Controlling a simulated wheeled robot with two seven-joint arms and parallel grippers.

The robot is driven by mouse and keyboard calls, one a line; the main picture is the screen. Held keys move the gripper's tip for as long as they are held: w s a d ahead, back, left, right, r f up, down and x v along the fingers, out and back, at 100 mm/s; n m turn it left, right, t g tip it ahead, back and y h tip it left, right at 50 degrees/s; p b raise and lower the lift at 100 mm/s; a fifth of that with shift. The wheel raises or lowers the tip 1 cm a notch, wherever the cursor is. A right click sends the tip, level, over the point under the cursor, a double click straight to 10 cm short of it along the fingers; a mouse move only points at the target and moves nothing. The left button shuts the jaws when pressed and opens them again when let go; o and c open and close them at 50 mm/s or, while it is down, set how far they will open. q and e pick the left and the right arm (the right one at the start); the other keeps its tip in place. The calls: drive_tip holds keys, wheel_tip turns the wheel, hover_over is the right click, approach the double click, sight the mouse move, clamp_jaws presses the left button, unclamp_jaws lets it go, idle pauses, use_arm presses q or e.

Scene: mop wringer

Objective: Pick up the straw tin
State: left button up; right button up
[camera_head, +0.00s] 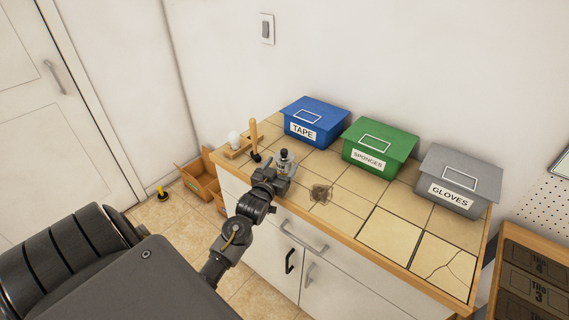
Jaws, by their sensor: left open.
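My left gripper (283,178) is open above the front edge of the tiled counter, left of its middle. A small silver-grey object with a dark top (284,158) stands just beyond the fingers. It may be the straw tin, but it is too small to be sure. Its lower part is hidden by my gripper, and I cannot tell whether the fingers touch it. My right gripper is not in view.
Blue TAPE (315,116), green SPONGES (379,143) and grey GLOVES (458,176) bins line the back of the counter (345,222). A wooden-handled plunger (254,138) stands left. A dark stain (320,193) and a cracked tile (443,266) show. The front-right tiles are clear.

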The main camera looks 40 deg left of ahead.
sight(282, 156)
use_arm(q)
drive_tip(key=shift+w, duration=0.3)
drive_tip(key=shift+c, duration=0.3)
drive_tip(key=c, duration=1.1)
drive_tip(key=shift+a+r, duration=0.1)
drive_tip(key=shift+r, duration=0.05)
drive_tip(key=shift+r+b, duration=0.55)
drive_tip(key=shift+r, duration=0.85)
drive_tip(key=shift+s+d+r+b, duration=0.25)
drive_tip(key=shift+s+d+r, duration=0.9)
drive_tip(key=shift+s+r, duration=0.7)
drive_tip(key=shift+s+d+r+b, duration=0.3)
drive_tip(key=shift+s+d+r, duration=1)
drive_tip(key=shift+s, duration=0.9)
drive_tip(key=shift+s+d+r+b, duration=0.25)
drive_tip(key=shift+s+d+r, duration=0.75)
drive_tip(key=shift+s+r, duration=0.9)
